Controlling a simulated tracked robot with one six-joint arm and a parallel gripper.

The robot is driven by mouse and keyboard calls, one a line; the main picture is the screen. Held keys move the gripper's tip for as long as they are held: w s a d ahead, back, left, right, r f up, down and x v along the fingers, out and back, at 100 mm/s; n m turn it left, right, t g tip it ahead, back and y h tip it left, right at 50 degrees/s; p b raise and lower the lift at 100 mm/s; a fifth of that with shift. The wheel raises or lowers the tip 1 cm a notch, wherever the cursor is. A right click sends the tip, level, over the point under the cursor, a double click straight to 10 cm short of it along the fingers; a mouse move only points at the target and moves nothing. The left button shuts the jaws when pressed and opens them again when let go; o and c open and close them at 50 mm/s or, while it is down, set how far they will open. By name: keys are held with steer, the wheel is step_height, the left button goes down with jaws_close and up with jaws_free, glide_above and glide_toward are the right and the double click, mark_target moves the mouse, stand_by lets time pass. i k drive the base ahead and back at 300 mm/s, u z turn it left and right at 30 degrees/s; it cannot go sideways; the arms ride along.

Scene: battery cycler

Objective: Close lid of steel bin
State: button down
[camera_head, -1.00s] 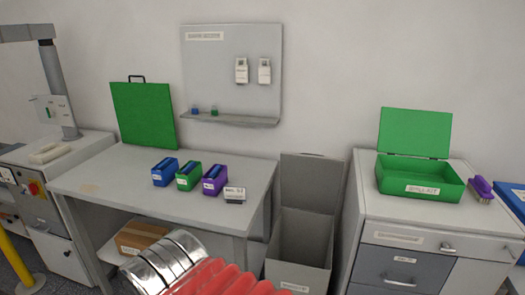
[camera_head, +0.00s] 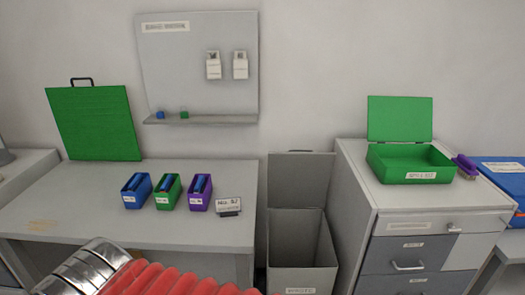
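The steel bin (camera_head: 301,255) is a grey, square-topped bin on the floor between the table and the drawer cabinet. Its lid (camera_head: 301,180) stands upright at the back, against the wall, so the bin is open. My gripper is not in view. Only a part of my arm, with a red ribbed sleeve and a shiny metal cuff, shows at the bottom left, apart from the bin.
A grey table (camera_head: 90,225) on the left holds blue, green and purple boxes and a green board (camera_head: 94,123). The drawer cabinet (camera_head: 420,225) on the right carries an open green case (camera_head: 410,163). The bin stands in the narrow gap between them.

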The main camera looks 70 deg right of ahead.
mark_target(296, 178)
steer(key=z, duration=0.4)
steer(key=i, duration=1.35)
steer(key=z, duration=0.55)
